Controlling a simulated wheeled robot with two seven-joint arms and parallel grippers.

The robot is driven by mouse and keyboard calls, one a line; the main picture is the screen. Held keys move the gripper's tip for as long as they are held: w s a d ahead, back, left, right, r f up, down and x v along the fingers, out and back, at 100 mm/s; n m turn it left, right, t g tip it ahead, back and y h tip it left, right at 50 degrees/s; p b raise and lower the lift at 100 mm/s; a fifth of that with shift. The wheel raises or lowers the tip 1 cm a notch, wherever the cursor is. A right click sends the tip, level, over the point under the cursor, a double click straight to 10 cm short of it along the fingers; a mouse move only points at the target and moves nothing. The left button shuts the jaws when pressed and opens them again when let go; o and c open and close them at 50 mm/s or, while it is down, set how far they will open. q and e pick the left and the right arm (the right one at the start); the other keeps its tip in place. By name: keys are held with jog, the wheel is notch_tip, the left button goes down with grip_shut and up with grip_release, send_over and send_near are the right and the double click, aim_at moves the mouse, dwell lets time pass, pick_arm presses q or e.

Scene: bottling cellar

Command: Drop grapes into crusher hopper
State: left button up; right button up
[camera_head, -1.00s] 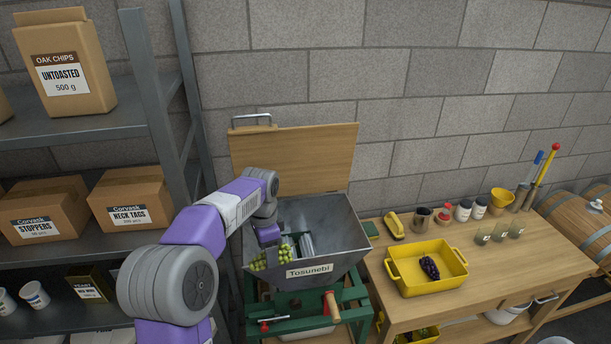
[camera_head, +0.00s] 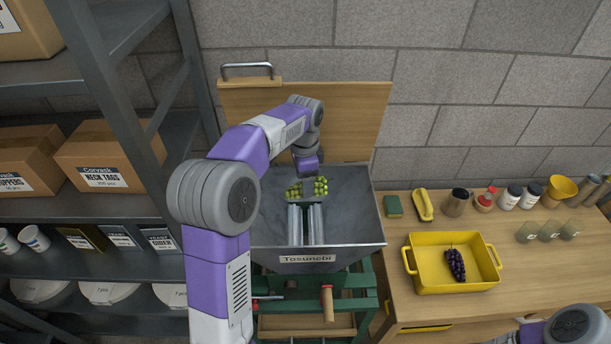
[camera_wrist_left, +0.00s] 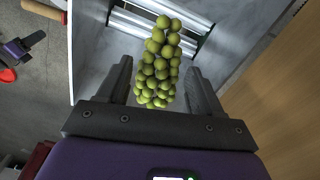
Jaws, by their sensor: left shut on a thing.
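My left gripper (camera_head: 307,180) is over the hopper and is shut on a bunch of green grapes (camera_wrist_left: 158,66). In the head view the green grapes (camera_head: 320,187) show on both sides of the gripper's front and hang inside the hopper mouth above the rollers. The crusher hopper (camera_head: 352,235) is a grey metal funnel labelled "Tosunebi" on a green frame. Two pale ribbed rollers (camera_head: 314,224) lie in its bottom. In the wrist view the bunch hangs between both fingers, clear of the rollers (camera_wrist_left: 160,25). My right gripper is not visible; only part of that arm shows.
A yellow tub (camera_head: 425,280) with dark grapes (camera_head: 455,264) stands on the wooden table (camera_head: 530,285) to the right. Jars and glasses line the table's back. The raised wooden lid (camera_head: 350,115) stands behind the hopper. A metal shelf (camera_head: 150,60) stands close on the left.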

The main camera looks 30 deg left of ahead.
pick_arm(q)
notch_tip(320, 180, down, 17)
jog(key=b, duration=1.2)
jog(key=shift+w, duration=0.2)
jog(key=shift+r, duration=0.15)
jog(key=o, duration=0.9)
jog(key=shift+c, duration=0.2)
notch_tip(320, 180, up, 8)
jog(key=shift+f+p, duration=0.2)
jog(key=shift+p, duration=0.6)
